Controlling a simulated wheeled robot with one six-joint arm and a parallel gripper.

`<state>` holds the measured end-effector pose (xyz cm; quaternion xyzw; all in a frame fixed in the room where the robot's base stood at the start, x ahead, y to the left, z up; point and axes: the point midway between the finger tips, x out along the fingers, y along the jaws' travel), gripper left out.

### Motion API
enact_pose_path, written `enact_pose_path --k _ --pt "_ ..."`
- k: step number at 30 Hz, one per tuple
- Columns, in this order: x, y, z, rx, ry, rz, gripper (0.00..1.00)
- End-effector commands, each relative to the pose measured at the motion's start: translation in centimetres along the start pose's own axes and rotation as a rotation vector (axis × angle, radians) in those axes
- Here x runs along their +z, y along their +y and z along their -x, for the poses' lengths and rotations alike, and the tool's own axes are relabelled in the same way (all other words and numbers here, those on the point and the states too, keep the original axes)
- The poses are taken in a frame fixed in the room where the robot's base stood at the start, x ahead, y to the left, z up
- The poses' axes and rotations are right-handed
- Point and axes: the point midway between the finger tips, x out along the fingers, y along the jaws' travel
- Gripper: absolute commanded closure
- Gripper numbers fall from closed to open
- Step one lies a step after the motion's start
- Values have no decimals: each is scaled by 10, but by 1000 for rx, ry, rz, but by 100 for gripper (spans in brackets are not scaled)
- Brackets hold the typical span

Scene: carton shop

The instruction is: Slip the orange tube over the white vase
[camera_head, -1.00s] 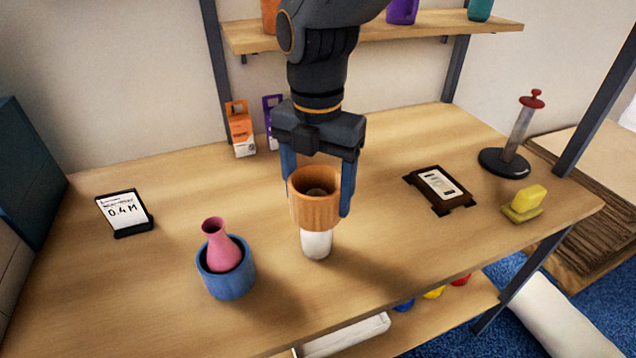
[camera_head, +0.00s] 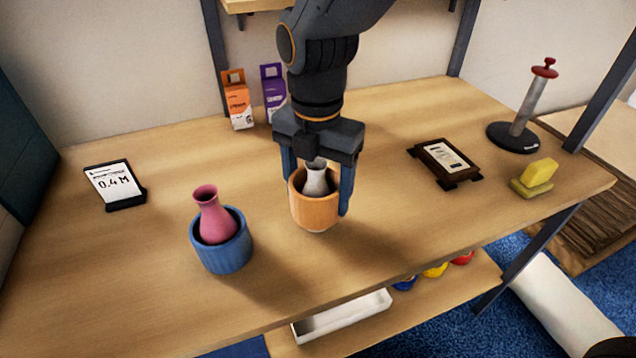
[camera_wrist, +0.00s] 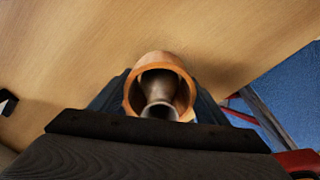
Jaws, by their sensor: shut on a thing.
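The orange tube (camera_head: 314,212) is upright at the middle of the table, around the white vase (camera_head: 316,181). The vase's neck and shoulder show inside the tube's open top; its lower part is hidden. My gripper (camera_head: 318,192) points down and is shut on the tube, one blue finger on each side. In the wrist view the tube's rim (camera_wrist: 131,97) rings the vase (camera_wrist: 159,97), which looks grey in shadow, with a gap around it. The tube's lower edge is at or very near the table top; I cannot tell whether it touches.
A pink vase (camera_head: 214,218) stands inside a blue tube (camera_head: 222,254) to the left. A card stand (camera_head: 115,186), two cartons (camera_head: 238,104), a dark framed plaque (camera_head: 444,160), a yellow block (camera_head: 536,174) and a post stand (camera_head: 526,112) are around. The table's front edge is close.

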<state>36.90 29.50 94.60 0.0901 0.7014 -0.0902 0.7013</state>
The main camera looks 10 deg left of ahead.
Motion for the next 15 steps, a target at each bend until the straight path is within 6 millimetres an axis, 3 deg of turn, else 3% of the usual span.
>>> enact_pose_path --k 15 --pt "0 0 -31 0 0 1 52"
